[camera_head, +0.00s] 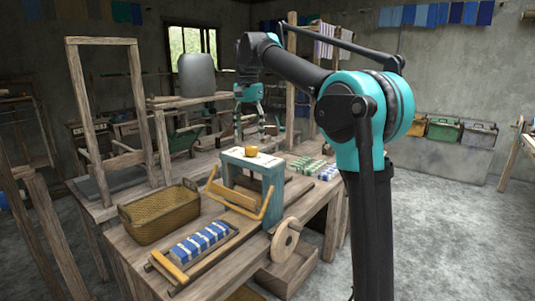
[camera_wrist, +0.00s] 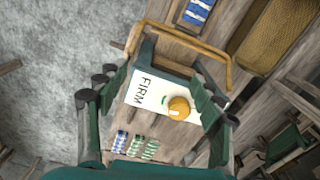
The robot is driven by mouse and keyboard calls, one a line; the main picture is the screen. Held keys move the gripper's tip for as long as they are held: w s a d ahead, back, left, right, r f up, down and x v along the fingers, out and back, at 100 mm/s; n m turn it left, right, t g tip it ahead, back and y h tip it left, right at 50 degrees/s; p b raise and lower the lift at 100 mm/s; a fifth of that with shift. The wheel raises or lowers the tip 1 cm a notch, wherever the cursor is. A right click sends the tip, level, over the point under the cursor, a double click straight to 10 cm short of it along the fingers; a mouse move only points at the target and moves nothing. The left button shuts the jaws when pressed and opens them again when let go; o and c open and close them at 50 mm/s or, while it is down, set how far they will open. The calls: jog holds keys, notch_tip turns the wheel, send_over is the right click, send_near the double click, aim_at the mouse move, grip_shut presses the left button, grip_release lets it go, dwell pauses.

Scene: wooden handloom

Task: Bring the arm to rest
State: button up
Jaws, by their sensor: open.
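My upper arm is raised and bent at the teal elbow.
A woven basket (camera_head: 158,215) and a rack of blue-and-white bundles (camera_head: 201,242) stand at the bench front. Green and blue bundles (camera_head: 307,165) lie right of the stand. A tall wooden frame (camera_head: 72,75) rises at left. Grey floor (camera_head: 440,235) is clear at right.

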jog(key=s+d+f+n+t, duration=0.1)
jog(key=s+d+f, duration=0.3)
jog(key=d+f, duration=0.5)
jog(key=s+d+f+n+t, duration=0.1)
jog(key=s+d+f+n, duration=0.15)
jog(key=d+f, duration=0.6)
jog(key=s+d+f+n+t, duration=0.1)
jog(key=s+d+f, duration=0.2)
jog(key=s+f, duration=0.7)
jog(key=s+d+f+n+t, duration=0.1)
jog(key=s+d+f, duration=0.3)
jog(key=s+f, duration=0.6)
jog(key=shift+s+d+f, duration=0.3)
jog(key=shift+s+f, duration=0.1)
jog(key=shift+f, duration=0.35)
